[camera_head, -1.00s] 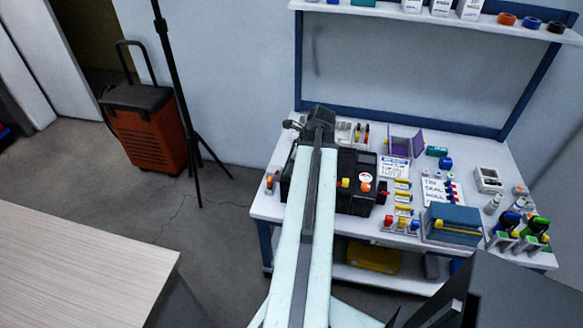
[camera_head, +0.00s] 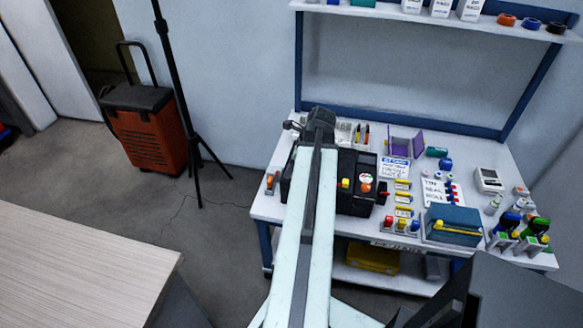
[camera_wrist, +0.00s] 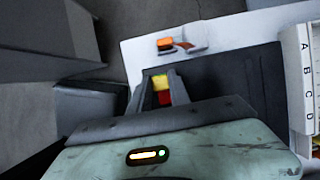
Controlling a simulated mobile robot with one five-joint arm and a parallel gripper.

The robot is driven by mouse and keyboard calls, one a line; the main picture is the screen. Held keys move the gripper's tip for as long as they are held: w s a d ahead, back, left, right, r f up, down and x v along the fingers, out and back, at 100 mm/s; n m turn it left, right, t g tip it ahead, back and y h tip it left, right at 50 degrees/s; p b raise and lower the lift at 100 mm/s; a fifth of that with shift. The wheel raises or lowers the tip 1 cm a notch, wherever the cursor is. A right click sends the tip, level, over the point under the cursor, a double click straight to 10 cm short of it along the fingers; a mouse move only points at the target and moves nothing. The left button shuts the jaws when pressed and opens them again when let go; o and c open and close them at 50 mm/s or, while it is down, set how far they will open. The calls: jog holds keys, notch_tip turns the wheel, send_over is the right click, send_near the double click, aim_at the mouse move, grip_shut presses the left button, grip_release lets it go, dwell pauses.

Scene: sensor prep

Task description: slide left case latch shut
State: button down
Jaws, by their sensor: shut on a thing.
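The black case (camera_head: 357,163) stands on the workbench in the head view, its left part hidden behind my arm. In the wrist view the case shows as a dark panel (camera_wrist: 235,80). My gripper (camera_wrist: 162,79) is at the case's edge in the wrist view. It is shut on a small yellow and red piece, which looks like the left latch (camera_wrist: 162,88). The wrist housing covers the near part of the case, so how far the latch has slid cannot be told. In the head view the gripper's fingers are hidden.
The white bench (camera_head: 262,209) holds a blue box (camera_head: 453,222), a purple holder (camera_head: 405,142) and several small coloured parts right of the case. An orange-tipped item (camera_wrist: 166,43) lies beyond my fingers. A tripod (camera_head: 180,90) and a red wheeled case (camera_head: 150,135) stand left of the bench.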

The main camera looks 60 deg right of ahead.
jog(key=shift+d, duration=0.1)
dwell(0.3)
jog(key=shift+s+d, duration=0.2)
jog(key=shift+s, duration=0.45)
jog(key=shift+s+d, duration=0.2)
jog(key=shift+s, duration=0.4)
jog(key=c, duration=1.2)
grip_release()
